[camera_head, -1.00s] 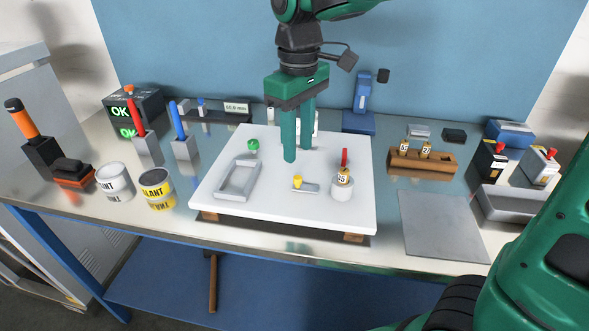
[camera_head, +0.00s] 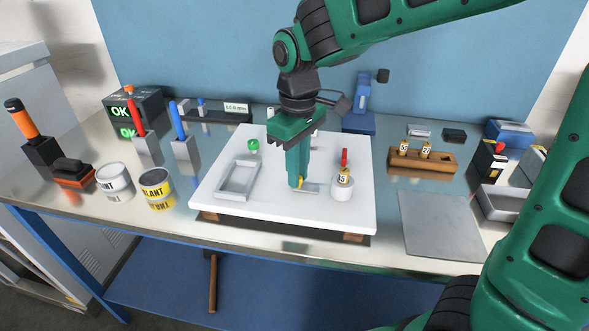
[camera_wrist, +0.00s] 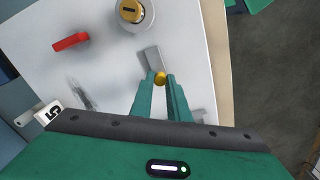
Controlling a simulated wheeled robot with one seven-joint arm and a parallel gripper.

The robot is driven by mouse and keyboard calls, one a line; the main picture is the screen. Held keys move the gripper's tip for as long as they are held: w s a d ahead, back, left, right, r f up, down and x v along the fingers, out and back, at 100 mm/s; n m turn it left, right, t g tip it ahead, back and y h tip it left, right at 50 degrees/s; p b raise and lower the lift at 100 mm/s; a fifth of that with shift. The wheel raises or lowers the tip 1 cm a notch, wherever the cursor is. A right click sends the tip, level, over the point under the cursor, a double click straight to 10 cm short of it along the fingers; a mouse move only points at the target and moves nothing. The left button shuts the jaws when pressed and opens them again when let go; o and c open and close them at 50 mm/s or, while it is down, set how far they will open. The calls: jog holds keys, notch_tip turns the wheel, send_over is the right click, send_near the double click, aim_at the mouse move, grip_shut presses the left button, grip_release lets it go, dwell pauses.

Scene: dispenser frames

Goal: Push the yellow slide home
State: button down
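The slide's small yellow knob (camera_head: 301,182) stands on a grey metal strip (camera_head: 311,190) near the middle of the white board. In the wrist view the knob (camera_wrist: 160,78) sits between the tips of my gripper (camera_wrist: 161,83), one finger on each side. I cannot tell whether both fingers press on it. In the head view my gripper (camera_head: 298,184) is low over the board and its fingers partly hide the knob and strip. The strip (camera_wrist: 151,59) extends beyond the fingertips in the wrist view, towards the round white post.
The board's front (camera_head: 285,219) is clear.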

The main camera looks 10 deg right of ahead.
aim_at(310, 187)
jog(key=shift+s+d+r, duration=0.1)
jog(key=shift+s+d, duration=0.05)
jog(key=shift+d, duration=0.5)
jog(key=shift+s+d, duration=0.15)
jog(key=shift+d, duration=0.5)
jog(key=c, duration=1.7)
grip_release()
jog(key=shift+d, duration=0.1)
jog(key=shift+r, duration=0.1)
notch_tip(310, 187, up, 10)
jog(key=shift+r, duration=0.25)
